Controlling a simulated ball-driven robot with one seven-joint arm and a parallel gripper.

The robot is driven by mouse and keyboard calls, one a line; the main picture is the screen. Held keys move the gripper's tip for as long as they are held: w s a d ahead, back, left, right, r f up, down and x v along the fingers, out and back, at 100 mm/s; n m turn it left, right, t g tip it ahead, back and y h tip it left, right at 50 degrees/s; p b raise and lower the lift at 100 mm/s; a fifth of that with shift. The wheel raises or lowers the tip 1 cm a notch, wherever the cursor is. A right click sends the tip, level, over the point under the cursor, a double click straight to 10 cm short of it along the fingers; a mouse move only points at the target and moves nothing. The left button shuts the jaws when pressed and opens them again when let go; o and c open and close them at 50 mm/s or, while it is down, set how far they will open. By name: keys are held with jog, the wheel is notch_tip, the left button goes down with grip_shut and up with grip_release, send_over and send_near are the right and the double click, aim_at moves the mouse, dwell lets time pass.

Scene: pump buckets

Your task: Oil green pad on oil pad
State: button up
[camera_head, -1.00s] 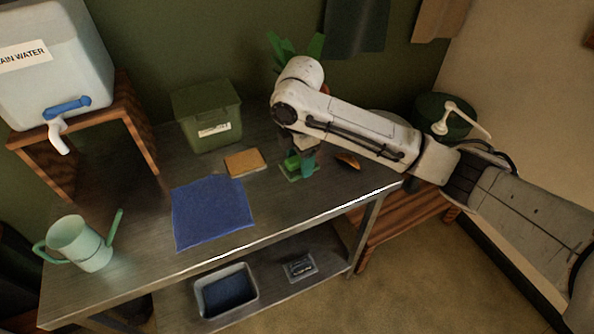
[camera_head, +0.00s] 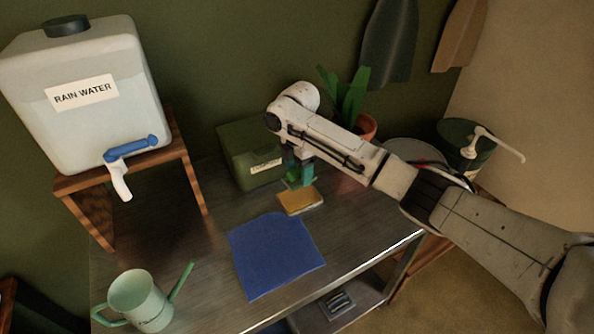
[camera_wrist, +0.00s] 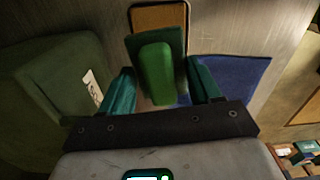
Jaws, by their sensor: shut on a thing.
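My gripper (camera_head: 300,172) is shut on the green pad (camera_wrist: 158,74), gripping its upright bright green handle between the two teal fingers. The pad's dark green flat base (camera_wrist: 172,40) shows behind the handle in the wrist view. In the head view the green pad (camera_head: 293,180) is small and partly hidden by the fingers. A tan pad (camera_head: 300,202), seemingly the oil pad, lies on the metal table just in front of the gripper. It also shows at the top of the wrist view (camera_wrist: 158,16). I cannot tell whether the green pad touches it.
A blue cloth (camera_head: 275,258) lies in front of the tan pad. A green box (camera_head: 248,150) stands close behind left of my gripper. A rain water tank (camera_head: 85,100) is on a wooden stand; a mint watering can (camera_head: 138,300) is front left. A potted plant (camera_head: 366,126) stands behind my arm.

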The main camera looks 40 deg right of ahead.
aim_at(299, 196)
jog(key=shift+f+b, duration=2.6)
jog(key=shift+f, duration=0.3)
jog(key=shift+s+f, duration=0.1)
jog(key=shift+f, duration=0.5)
dwell(0.3)
jog(key=shift+r+p, duration=3.15)
jog(key=shift+r, duration=0.45)
